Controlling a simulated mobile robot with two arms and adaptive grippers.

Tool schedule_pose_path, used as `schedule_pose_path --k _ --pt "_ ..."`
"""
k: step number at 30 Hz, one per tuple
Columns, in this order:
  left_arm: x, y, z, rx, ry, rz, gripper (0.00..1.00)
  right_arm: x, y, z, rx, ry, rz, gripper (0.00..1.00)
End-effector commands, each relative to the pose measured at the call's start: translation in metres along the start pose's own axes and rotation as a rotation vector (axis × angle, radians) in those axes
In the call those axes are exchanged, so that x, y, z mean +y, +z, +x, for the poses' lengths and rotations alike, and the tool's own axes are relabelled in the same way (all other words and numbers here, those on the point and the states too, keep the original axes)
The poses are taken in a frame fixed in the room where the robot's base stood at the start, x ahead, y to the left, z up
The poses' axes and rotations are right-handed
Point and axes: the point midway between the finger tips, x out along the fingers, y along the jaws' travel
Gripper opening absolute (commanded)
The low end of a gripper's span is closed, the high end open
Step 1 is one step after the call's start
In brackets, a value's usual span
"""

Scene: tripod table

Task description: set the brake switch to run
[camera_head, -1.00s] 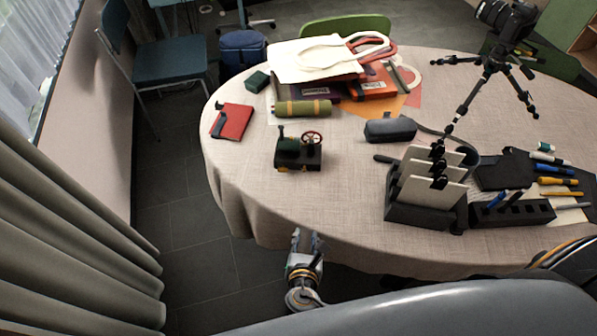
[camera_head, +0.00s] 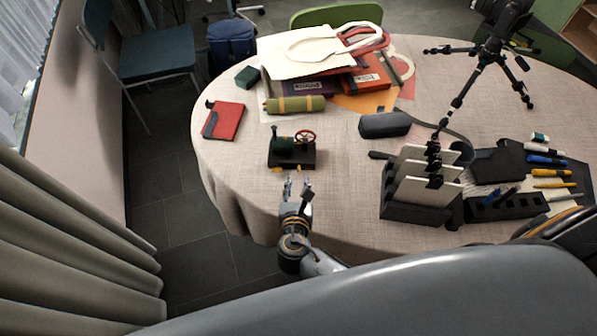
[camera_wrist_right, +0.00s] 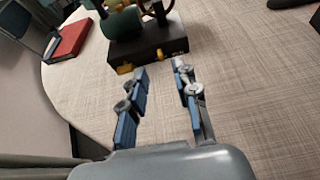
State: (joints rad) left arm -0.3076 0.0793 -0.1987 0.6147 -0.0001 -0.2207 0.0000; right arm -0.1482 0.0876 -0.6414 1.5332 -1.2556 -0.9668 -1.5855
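A small model engine with a black base (camera_head: 291,159), a green cylinder (camera_head: 284,145) and a red wheel (camera_head: 305,137) stands upright near the table's front left edge. In the right wrist view its base (camera_wrist_right: 140,45) has an orange knob (camera_wrist_right: 125,68) and a small yellow lever-like part (camera_wrist_right: 160,54) on the near face. I cannot tell which is the brake switch, or its setting. My right gripper (camera_head: 296,182) is just in front of the base. In the wrist view its blue-padded fingers (camera_wrist_right: 160,72) are open and empty, apart from the base. My left gripper is not in view.
A red notebook (camera_head: 224,121) lies left of the engine, and a green roll (camera_head: 295,104) lies behind it. A black rack with white cards (camera_head: 420,212) stands to the right. A camera tripod (camera_head: 480,75) stands at the back right. The cloth between engine and rack is clear.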

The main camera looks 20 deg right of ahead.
Motion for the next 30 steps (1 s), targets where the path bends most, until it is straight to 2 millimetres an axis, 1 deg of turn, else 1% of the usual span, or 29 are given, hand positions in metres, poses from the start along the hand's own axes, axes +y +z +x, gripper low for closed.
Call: schedule_pose_path --k 1,3,6,9,14,21,23,24,25,26,30 --pt "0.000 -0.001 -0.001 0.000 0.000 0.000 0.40 0.000 0.001 0.011 -0.002 -0.001 -0.002 0.30" --pt "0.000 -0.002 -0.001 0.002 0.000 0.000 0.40 0.000 0.001 0.024 0.000 -0.001 0.000 0.30" --pt "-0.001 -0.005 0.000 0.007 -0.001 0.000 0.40 0.001 0.000 0.038 0.000 0.000 0.000 0.30" --pt "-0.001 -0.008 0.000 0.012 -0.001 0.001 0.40 0.000 0.000 0.048 0.001 0.000 0.001 0.30" --pt "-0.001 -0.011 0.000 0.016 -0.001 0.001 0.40 0.000 0.000 0.055 0.001 0.000 0.002 0.30" --pt "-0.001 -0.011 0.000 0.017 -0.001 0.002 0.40 0.000 0.000 0.055 0.001 0.000 0.002 0.30" --pt "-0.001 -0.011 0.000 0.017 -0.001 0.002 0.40 0.000 -0.001 0.055 0.001 0.000 0.002 0.18" --pt "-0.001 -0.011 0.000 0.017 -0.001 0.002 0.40 0.000 0.000 0.055 0.001 0.000 0.002 0.10" --pt "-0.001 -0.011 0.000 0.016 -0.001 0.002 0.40 0.000 0.000 0.055 0.001 0.000 0.002 0.04" --pt "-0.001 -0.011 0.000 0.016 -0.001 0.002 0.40 0.000 -0.001 0.055 0.001 0.000 0.002 0.00" --pt "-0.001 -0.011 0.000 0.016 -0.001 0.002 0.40 0.000 -0.001 0.055 0.001 0.001 0.002 0.00"
